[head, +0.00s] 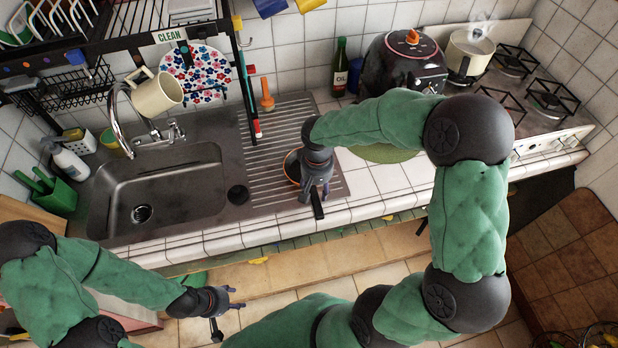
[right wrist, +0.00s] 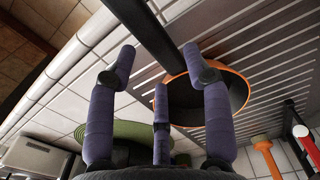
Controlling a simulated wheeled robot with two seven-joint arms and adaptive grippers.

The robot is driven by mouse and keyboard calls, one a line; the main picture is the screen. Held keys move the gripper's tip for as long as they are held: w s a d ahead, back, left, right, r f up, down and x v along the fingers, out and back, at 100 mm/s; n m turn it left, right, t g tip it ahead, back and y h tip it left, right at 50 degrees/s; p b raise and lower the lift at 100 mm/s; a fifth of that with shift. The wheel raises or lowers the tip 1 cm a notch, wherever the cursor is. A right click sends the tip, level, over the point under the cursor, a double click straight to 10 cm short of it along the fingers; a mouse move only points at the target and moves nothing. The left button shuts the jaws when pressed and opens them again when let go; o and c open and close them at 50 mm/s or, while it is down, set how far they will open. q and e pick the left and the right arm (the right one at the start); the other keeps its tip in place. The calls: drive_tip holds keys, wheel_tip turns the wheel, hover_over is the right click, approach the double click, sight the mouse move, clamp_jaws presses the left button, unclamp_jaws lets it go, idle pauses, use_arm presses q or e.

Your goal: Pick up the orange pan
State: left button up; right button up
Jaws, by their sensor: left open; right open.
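The orange pan (head: 289,168) lies on the ribbed steel drainboard right of the sink, mostly hidden under my right gripper in the head view. Its orange rim and dark inside show in the right wrist view (right wrist: 240,90). Its black handle (right wrist: 150,35) points toward the counter's front edge. My right gripper (head: 316,190) is open above the pan. In the right wrist view, its fingers (right wrist: 160,62) are spread on either side of the handle; contact cannot be told. My left gripper (head: 222,302) is open and empty, low in front of the counter.
The sink (head: 165,190) and faucet (head: 125,120) are left of the drainboard. A green round mat (head: 385,153) lies to the right. A dark pressure cooker (head: 385,65), oil bottle (head: 340,75) and stove pot (head: 468,55) stand behind. A dish rack (head: 110,40) hangs above.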

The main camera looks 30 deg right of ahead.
sight(317, 194)
wheel_tip(317, 194, down, 5)
drive_tip(key=shift+s+f+b, duration=0.1)
drive_tip(key=shift+s+b, duration=0.05)
drive_tip(key=shift+b, duration=0.4)
drive_tip(key=shift+r, duration=0.2)
clamp_jaws()
